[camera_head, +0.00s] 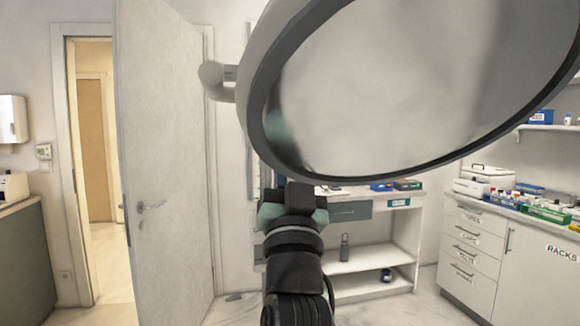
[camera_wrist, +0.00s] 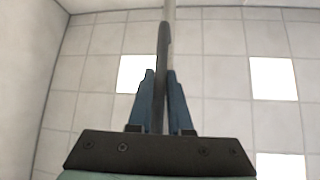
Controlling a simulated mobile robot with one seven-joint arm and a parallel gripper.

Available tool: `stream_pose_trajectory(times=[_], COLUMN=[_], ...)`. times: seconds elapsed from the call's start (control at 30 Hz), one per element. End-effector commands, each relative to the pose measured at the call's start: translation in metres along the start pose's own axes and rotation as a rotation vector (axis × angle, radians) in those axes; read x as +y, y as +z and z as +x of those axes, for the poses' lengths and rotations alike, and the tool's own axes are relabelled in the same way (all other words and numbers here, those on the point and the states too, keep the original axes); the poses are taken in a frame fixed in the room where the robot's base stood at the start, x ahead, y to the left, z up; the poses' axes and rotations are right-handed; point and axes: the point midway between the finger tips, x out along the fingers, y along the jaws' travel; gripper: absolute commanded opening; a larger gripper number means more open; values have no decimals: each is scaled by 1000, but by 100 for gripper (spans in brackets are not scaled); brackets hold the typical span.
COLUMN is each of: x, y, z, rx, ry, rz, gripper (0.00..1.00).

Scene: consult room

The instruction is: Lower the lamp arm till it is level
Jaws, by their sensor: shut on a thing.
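The lamp head (camera_head: 400,85) is a large round grey disc with a dark rim, tilted, filling the upper right of the head view. A pale rounded joint (camera_head: 213,75) sticks out from its left side. The rest of the lamp arm cannot be made out. My gripper (camera_head: 287,192) reaches up from below to the lower left rim of the lamp head. In the wrist view, its blue fingers (camera_wrist: 160,80) are closed on both sides of a thin dark edge (camera_wrist: 163,45), which appears to be the lamp head's rim seen edge-on. The exact contact is hidden in the head view.
A white door (camera_head: 165,160) stands at the left beside a doorway. A shelf unit (camera_head: 375,258) is behind my gripper. A drawer counter (camera_head: 485,250) with boxes and bottles is at the right. The wrist view shows a tiled ceiling (camera_wrist: 225,60).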

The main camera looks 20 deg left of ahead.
Motion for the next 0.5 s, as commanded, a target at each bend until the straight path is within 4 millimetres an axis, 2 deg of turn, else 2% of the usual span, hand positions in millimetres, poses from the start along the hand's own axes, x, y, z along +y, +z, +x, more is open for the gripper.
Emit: stream_pose_trajectory(times=[0.03, 0.5], x=[3, 4], y=[13, 14], z=[-9, -12], rx=[1, 35], ry=[0, -4], rz=[4, 9], gripper=[0, 0])
